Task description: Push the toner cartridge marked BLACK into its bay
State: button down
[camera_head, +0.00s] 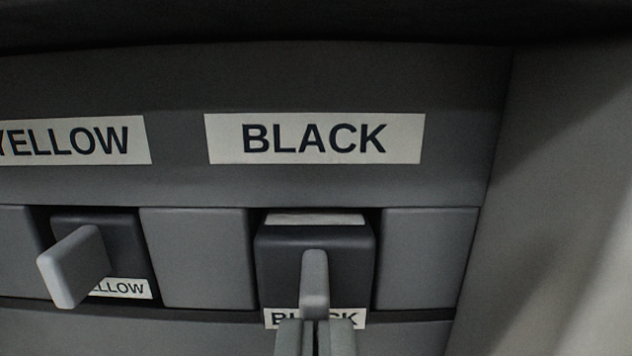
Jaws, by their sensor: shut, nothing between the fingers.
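The toner cartridge marked BLACK (280,270) is a dark block in its bay (372,215), under the large BLACK label (315,138). Its front stands out past the grey panel, and a strip of its top shows. A light grey upright handle (314,275) projects from its face. The small BLACK label low on its front is partly covered. My gripper (315,325) is shut and empty at the bottom of the view, in front of the lower part of the cartridge and its handle. I cannot tell whether the fingertips touch the handle.
The YELLOW cartridge (125,250) with its grey handle (72,265) sits in the bay to the left, set deeper. Grey panel blocks (196,258) flank the bays. A pale side wall (560,200) stands at the right, and a dark overhang (300,20) runs along the top.

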jog(key=shift+w, duration=0.8)
jog(key=shift+s, duration=0.1)
jog(key=s, duration=1)
jog(key=shift+d, duration=0.35)
dwell(0.4)
